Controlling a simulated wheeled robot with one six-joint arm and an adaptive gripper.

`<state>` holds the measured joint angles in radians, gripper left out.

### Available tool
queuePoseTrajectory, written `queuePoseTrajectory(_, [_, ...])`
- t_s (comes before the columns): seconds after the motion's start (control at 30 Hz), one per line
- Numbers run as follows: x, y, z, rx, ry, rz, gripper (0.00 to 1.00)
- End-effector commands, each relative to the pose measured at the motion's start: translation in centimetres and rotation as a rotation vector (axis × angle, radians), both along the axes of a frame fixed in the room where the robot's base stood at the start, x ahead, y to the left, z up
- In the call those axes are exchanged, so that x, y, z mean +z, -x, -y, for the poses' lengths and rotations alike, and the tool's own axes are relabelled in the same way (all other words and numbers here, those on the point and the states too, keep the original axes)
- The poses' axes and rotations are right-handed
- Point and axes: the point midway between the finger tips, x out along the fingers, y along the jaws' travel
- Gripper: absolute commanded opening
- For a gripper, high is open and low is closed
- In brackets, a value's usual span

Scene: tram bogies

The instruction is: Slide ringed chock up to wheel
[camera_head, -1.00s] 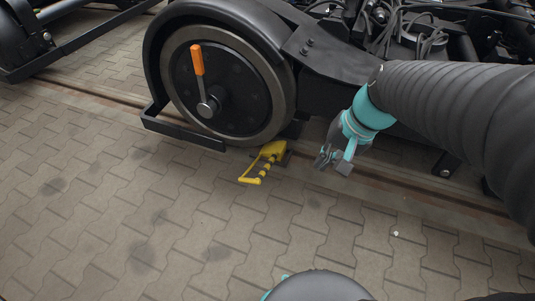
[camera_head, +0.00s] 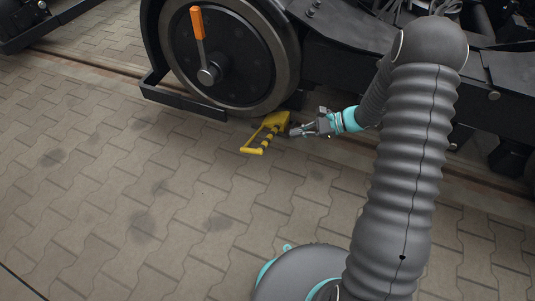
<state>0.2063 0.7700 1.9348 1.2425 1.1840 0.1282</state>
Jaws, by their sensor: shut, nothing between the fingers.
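The yellow chock (camera_head: 279,122) sits on the ground at the rail, just right of the lower edge of the big dark wheel (camera_head: 232,62). Its ring-shaped handle (camera_head: 256,146), with black bands on one bar, points towards the lower left. Any gap between chock and wheel is too small to tell. My gripper (camera_head: 291,131) is shut and empty. It points left, low over the ground, with its fingertips at the right side of the chock. Whether they touch it I cannot tell.
An orange lever (camera_head: 199,36) stands out from the wheel hub. A black bracket (camera_head: 182,106) runs low in front of the wheel at left. The bogie frame (camera_head: 343,36) overhangs my gripper. Paving (camera_head: 120,190) in front is clear.

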Motion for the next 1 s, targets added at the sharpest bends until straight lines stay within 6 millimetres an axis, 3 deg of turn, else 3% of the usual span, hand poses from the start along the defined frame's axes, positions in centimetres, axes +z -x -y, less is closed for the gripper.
queuePoseTrajectory(0.03, [-2.5,-0.6,0.2,-0.042,-0.032,-0.039,0.0])
queuePoseTrajectory(0.2, [-9.2,-2.4,0.9,-0.19,-0.133,-0.144,0.0])
queuePoseTrajectory(0.4, [-15.4,-3.4,1.8,-0.329,-0.217,-0.232,0.0])
queuePoseTrajectory(0.53, [-17.5,-3.6,2.1,-0.378,-0.246,-0.262,0.0])
queuePoseTrajectory(0.7, [-18.5,-3.8,1.8,-0.397,-0.256,-0.272,0.0])
queuePoseTrajectory(1.0, [-19.8,-5.3,-2.5,-0.392,-0.254,-0.271,0.0])
